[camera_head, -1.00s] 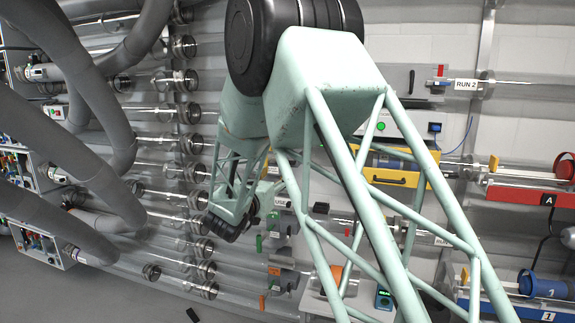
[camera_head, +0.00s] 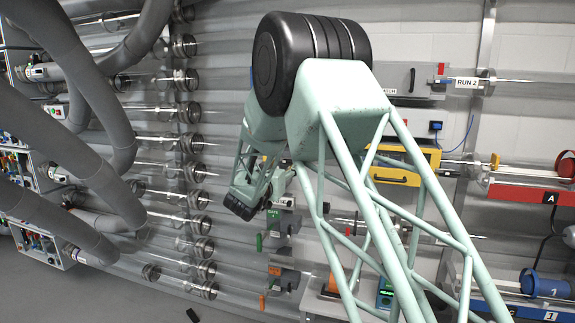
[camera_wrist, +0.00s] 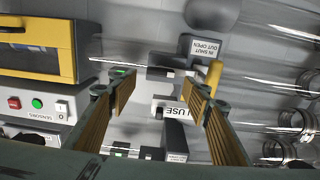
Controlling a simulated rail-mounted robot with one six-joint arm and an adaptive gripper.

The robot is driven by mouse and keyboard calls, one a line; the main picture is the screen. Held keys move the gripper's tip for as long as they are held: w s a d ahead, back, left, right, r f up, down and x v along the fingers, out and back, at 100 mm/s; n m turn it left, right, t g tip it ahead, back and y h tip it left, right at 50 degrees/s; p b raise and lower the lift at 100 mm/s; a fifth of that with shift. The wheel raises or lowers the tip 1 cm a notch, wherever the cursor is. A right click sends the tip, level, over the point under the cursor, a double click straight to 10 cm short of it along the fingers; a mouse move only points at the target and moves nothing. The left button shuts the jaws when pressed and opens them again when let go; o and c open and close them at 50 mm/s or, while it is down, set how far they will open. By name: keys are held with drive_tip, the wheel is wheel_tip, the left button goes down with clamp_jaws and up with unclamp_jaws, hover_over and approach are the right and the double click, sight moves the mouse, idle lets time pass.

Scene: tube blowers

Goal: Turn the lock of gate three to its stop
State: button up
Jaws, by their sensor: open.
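My gripper (camera_wrist: 158,92) is open, with ribbed tan pads, and nothing shows held between its fingers. A yellow lever (camera_wrist: 214,73) stands just beyond the right finger in the wrist view; I cannot tell if they touch. Beside it is a dark block with an upside-down sign (camera_wrist: 204,48) reading "IN SHUT OUT OPEN". An "IN USE" plate (camera_wrist: 171,110) lies between the fingers, partly cut off by the right one. No mark for gate three is readable, so I cannot tell which part is its lock. In the head view my gripper is not clearly visible.
A yellow-fronted drawer (camera_wrist: 36,45) and a sensor box (camera_wrist: 35,106) with red and green buttons lie left in the wrist view. Clear tubes with metal collars (camera_wrist: 293,121) are at right. Green (camera_head: 278,227) and orange (camera_head: 274,271) fittings sit below my wrist in the head view.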

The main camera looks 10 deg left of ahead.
sight(289, 161)
drive_tip(key=shift+x, duration=2.25)
drive_tip(key=c, duration=1.1)
